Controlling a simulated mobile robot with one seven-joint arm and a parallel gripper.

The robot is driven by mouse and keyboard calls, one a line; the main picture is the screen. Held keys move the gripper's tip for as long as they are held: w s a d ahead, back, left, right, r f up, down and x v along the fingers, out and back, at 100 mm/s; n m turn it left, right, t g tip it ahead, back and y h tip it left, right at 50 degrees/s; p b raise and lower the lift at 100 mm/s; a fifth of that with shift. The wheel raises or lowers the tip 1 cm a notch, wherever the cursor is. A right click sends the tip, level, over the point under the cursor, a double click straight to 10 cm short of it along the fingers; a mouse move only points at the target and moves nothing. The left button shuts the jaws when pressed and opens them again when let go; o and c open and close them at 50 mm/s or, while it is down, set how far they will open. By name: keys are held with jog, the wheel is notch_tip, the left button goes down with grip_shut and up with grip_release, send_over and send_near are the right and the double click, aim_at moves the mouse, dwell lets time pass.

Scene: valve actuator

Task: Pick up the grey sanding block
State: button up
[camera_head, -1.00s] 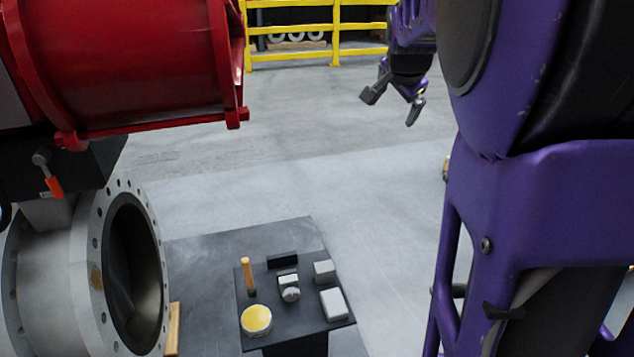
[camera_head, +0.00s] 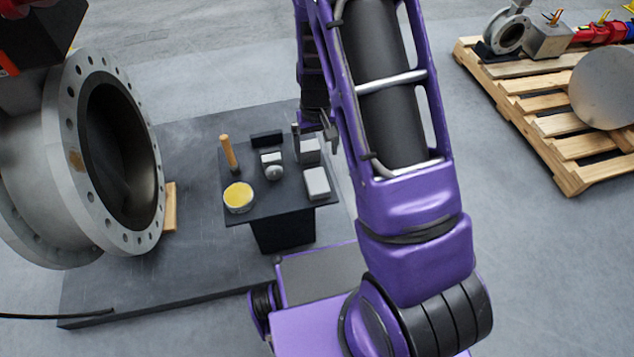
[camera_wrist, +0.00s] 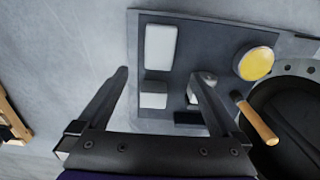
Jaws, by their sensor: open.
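Two pale grey blocks lie on the small dark table (camera_head: 255,209); I cannot tell for sure which is the sanding block. The smaller, boxy one (camera_head: 309,151) is at the table's far right, and the longer, flatter one (camera_head: 317,183) is nearer the front. In the wrist view the smaller block (camera_wrist: 153,95) and the longer block (camera_wrist: 161,47) lie between the lines of my fingers. My gripper (camera_head: 313,137) is open and empty, above the smaller block with its fingers pointing down. In the wrist view my gripper (camera_wrist: 160,74) shows both fingers spread, with no visible contact.
A small grey metal piece (camera_head: 273,169), a black block (camera_head: 267,138), a wooden-handled tool (camera_head: 229,153) and a yellow-topped tin (camera_head: 238,196) share the table. A large flanged pipe (camera_head: 57,150) stands left. A wooden pallet (camera_head: 570,148) is at right.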

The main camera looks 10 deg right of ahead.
aim_at(317, 180)
notch_tip(317, 180, down, 8)
jog(key=shift+f+b, duration=0.1)
jog(key=shift+b, duration=0.5)
notch_tip(317, 180, down, 5)
jog(key=shift+s+f+b, duration=0.1)
jog(key=shift+s+b, duration=0.05)
jog(key=shift+b, duration=0.4)
jog(key=c, duration=1.4)
notch_tip(317, 180, up, 10)
jog(key=shift+r+p, duration=0.1)
jog(key=shift+p, duration=0.9)
